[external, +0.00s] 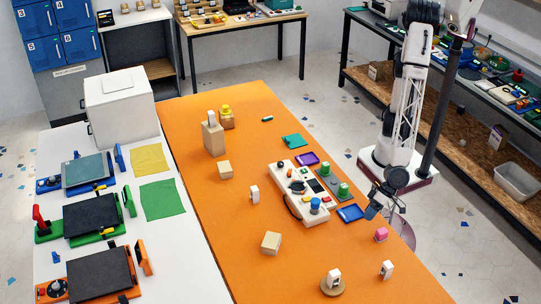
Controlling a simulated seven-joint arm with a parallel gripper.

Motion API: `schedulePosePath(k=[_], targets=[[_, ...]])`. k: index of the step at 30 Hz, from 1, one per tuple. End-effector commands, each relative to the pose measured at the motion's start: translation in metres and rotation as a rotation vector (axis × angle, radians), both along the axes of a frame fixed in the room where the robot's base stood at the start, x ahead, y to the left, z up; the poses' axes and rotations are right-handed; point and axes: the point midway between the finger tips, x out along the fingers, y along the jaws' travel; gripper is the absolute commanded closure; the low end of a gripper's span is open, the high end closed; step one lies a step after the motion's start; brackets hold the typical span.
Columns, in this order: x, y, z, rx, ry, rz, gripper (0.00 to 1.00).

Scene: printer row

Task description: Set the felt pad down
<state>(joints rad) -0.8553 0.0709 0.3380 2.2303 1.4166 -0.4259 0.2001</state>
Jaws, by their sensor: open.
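My gripper (374,209) hangs low at the right edge of the orange table (232,228), beside a small blue tray (350,213). It is open, and I see nothing held in it, though it is small and dark here. I cannot tell for certain which thing is the felt pad. A flat teal piece (293,141) lies on the orange table behind a purple tray (306,159). A yellow cloth square (149,158) and a green cloth square (161,199) lie flat on the white table at left.
A white panel (298,192) with knobs and a blue cylinder stands left of my gripper. Wooden blocks (271,243) stand farther left. The orange table's front left is clear.

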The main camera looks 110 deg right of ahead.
Motion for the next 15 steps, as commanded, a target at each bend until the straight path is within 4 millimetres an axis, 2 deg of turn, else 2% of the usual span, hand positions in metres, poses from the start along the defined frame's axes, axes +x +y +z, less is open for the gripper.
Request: schedulePosePath(k=[7, 15], targets=[[-0.005, 0.004, -0.021, 0.208, 0.221, -0.089, 0.21], [-0.014, 0.015, -0.028, 0.483, 0.511, -0.209, 0.21]])
